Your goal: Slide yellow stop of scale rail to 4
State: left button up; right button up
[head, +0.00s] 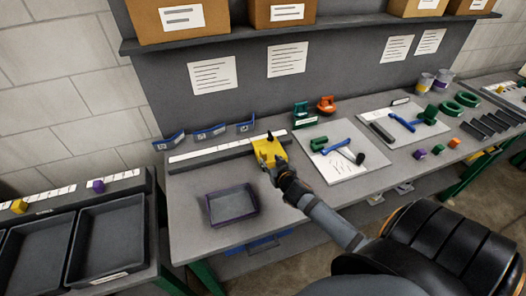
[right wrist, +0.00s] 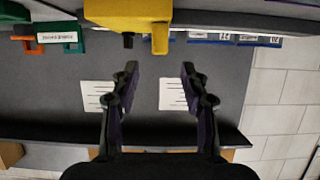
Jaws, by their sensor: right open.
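The scale rail (head: 205,155) is a long grey bar with a white marked strip, lying along the back half of the bench. Its numbers are too small to read. The yellow stop (head: 266,150), with a dark knob on top, sits toward the rail's right end. My right gripper (head: 277,172) is at the stop's near side and hides part of it. In the right wrist view my right gripper (right wrist: 160,78) is open, with nothing between its fingers. The yellow stop (right wrist: 128,16) shows there beyond the fingertips, offset left of their middle. My left gripper is not in view.
Blue clips (head: 210,132) stand behind the rail. A dark purple-rimmed tray (head: 209,212) lies in front of it. Green (head: 303,118) and orange (head: 326,105) items stand right of the stop, near a white board (head: 341,171) with tools. Black bins (head: 111,238) are at left.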

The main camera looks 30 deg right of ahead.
aim_at(265, 155)
jog(key=x, duration=0.5)
jog(key=shift+p, duration=0.3)
jog(key=x, duration=0.4)
jog(key=shift+d+f, duration=0.1)
jog(key=shift+f, duration=0.1)
jog(key=shift+w, duration=0.1)
jog(key=shift+c, duration=1)
jog(key=c, duration=0.5)
jog(key=shift+c, duration=1.1)
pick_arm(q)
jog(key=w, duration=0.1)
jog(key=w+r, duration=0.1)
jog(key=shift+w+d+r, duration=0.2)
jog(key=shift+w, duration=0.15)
pick_arm(e)
grip_shut()
